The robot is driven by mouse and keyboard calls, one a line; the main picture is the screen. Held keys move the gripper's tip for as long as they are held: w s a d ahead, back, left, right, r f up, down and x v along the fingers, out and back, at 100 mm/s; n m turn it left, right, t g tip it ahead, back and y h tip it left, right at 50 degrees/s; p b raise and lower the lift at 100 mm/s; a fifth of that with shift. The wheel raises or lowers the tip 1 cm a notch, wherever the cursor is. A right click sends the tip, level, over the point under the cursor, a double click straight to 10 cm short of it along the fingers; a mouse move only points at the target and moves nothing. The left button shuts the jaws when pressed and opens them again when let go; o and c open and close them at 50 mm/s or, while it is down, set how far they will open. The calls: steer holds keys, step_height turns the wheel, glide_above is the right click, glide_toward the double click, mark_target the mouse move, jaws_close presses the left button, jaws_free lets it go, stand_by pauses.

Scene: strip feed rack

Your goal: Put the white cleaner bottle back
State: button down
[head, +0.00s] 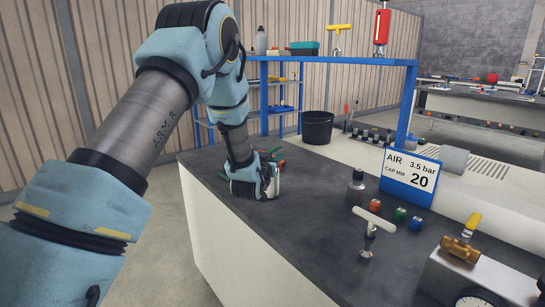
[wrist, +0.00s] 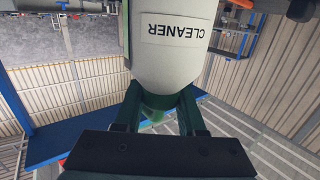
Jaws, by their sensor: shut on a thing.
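The white cleaner bottle (wrist: 175,45) fills the upper middle of the wrist view, with its CLEANER label upside down in that picture. My gripper (wrist: 160,105) is shut on it at its narrow green end, with one dark green finger on each side. In the head view, my arm reaches over the far left end of the dark bench, and my wrist is low near the bench top.
The dark bench (head: 310,215) carries a dark bottle (head: 356,188), a T-handled valve (head: 370,228), small coloured caps (head: 400,214) and an AIR sign (head: 409,177). A blue shelf (head: 350,61) behind holds a grey bottle (head: 261,41) and a red tool (head: 381,27). A black bin (head: 317,128) stands beyond.

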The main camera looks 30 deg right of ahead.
steer(key=shift+f, duration=0.2)
steer(key=c, duration=0.5)
jaws_free()
steer(key=shift+r, duration=0.1)
steer(key=shift+r, duration=0.1)
